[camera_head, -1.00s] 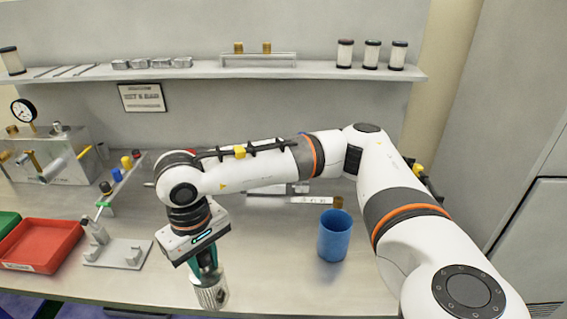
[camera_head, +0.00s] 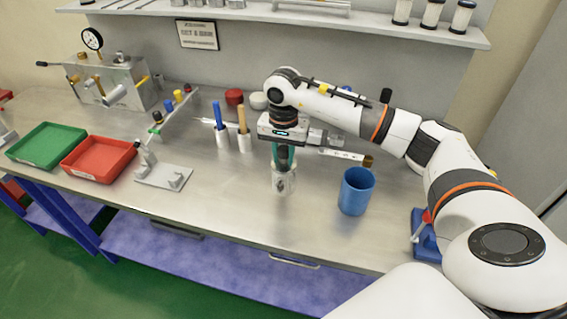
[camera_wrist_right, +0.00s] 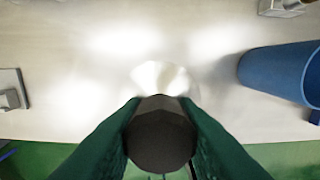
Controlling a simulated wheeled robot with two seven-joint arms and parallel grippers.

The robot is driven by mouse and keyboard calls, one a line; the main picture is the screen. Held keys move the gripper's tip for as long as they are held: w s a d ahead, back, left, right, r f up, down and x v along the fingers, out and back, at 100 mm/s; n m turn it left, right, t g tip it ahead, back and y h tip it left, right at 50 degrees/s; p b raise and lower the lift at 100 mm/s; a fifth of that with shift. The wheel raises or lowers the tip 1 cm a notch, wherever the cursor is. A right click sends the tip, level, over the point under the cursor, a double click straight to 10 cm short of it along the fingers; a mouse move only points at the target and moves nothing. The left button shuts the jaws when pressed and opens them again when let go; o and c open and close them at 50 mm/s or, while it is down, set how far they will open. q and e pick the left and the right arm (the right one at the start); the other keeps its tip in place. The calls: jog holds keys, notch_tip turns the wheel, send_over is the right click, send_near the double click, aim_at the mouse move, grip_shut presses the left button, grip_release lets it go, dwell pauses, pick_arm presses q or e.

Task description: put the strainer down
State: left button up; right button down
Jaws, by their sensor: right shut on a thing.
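The strainer (camera_head: 283,181) is a small silvery cylinder, upright under my right gripper (camera_head: 284,157), over the middle of the metal bench, left of the blue cup. The right gripper points down, its green fingers shut on the strainer's top. In the right wrist view the fingers (camera_wrist_right: 160,135) close on both sides of a dark round top, and a pale part of the strainer (camera_wrist_right: 160,77) shows beyond it. I cannot tell whether its bottom touches the bench. My left gripper is not in view.
The blue cup (camera_head: 356,191) stands close on the right. Behind are two white holders with a blue stick (camera_head: 218,116) and an orange stick (camera_head: 242,119). A metal fixture (camera_head: 165,176), red tray (camera_head: 97,158) and green tray (camera_head: 46,144) lie left. Bare bench (camera_head: 225,192) lies between fixture and strainer.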

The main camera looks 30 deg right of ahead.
aim_at(283, 163)
jog(key=shift+a+f, duration=0.1)
jog(key=shift+f, duration=0.35)
notch_tip(283, 163, down, 2)
jog(key=shift+f+p, duration=0.15)
jog(key=shift+p, duration=0.5)
jog(key=shift+f, duration=0.25)
jog(key=shift+f+b, duration=0.25)
jog(key=shift+b, duration=0.1)
jog(key=c, duration=1.1)
grip_release()
jog(key=shift+r, duration=0.1)
jog(key=shift+r+p, duration=0.25)
jog(key=shift+p, duration=0.15)
notch_tip(283, 163, up, 10)
jog(key=b, duration=0.4)
jog(key=shift+w+r, duration=0.1)
jog(key=shift+r, duration=0.1)
jog(key=shift+r+b, duration=0.35)
jog(key=shift+r, duration=0.4)
